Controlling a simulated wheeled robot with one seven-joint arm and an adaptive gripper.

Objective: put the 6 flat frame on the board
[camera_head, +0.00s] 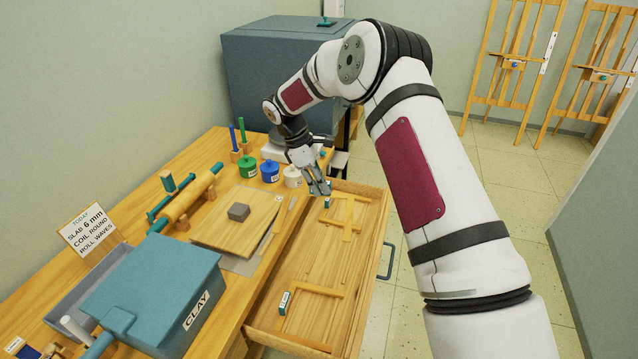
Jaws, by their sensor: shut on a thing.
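My gripper (320,189) is shut at the far end of the open drawer, on the upright tab of a flat wooden frame (347,218). Its fingers cover part of the tab, and I cannot read the number on it. I cannot tell whether this frame is lifted off the drawer floor. A second flat wooden frame (322,291) lies in the near part of the drawer, with a labelled tab (285,301) too small to read. The wooden board (214,232) lies on the table left of the drawer, with a grey clay lump (238,212) on it.
The drawer (262,330) stands open right of the table. A rolling pin (190,198), coloured jars (270,171) and a clay box (160,285) surround the board. A sign (87,228) reads slab 6 mm, coil round, roll waves. A blue-grey cabinet (270,70) stands behind.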

